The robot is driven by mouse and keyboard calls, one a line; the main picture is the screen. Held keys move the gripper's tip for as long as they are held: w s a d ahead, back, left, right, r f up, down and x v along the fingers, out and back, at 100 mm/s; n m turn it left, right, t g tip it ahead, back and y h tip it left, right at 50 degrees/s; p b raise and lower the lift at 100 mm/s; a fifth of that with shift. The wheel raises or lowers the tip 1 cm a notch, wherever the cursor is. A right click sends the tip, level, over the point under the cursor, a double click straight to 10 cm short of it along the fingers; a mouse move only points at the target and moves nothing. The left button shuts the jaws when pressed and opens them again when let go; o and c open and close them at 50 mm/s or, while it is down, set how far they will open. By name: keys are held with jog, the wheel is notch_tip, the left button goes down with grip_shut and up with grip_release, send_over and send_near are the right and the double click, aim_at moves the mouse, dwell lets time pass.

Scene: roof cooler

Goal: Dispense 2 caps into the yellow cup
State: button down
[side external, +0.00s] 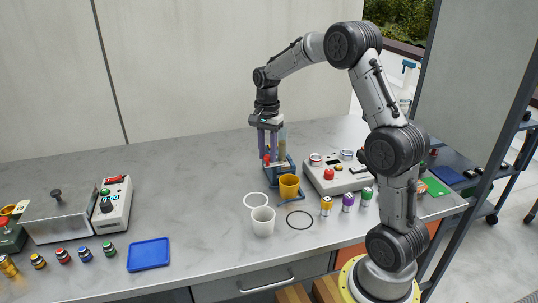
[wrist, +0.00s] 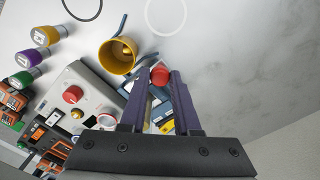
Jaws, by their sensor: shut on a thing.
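The yellow cup (side external: 289,187) stands upright in front of the blue dispenser (side external: 293,171), whose upright tube rises behind my gripper. In the wrist view the yellow cup (wrist: 104,57) is open towards the camera, and a small brownish shape lies inside; I cannot tell what it is. My gripper (side external: 267,158) points down at the dispenser. Its purple fingers are shut on a red knob (wrist: 160,75), just beside the cup's rim in the wrist view. The red knob also shows between the fingers in the side view (side external: 266,159). Much of the dispenser is hidden by the fingers.
A white cup (side external: 262,222) stands in front, near a white ring (side external: 247,204) and a black ring (side external: 299,228). A control box (side external: 340,178) with a red button is at the right, with several small bottles (side external: 348,203) before it. A blue tray (side external: 149,254) lies left.

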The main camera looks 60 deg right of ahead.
jog(key=shift+w+d+r, duration=0.1)
jog(key=shift+w+d, duration=0.15)
jog(key=c, duration=0.8)
grip_release()
jog(key=shift+o, duration=0.8)
jog(key=shift+s, duration=0.1)
jog(key=shift+a, duration=0.1)
notch_tip(320, 180, up, 14)
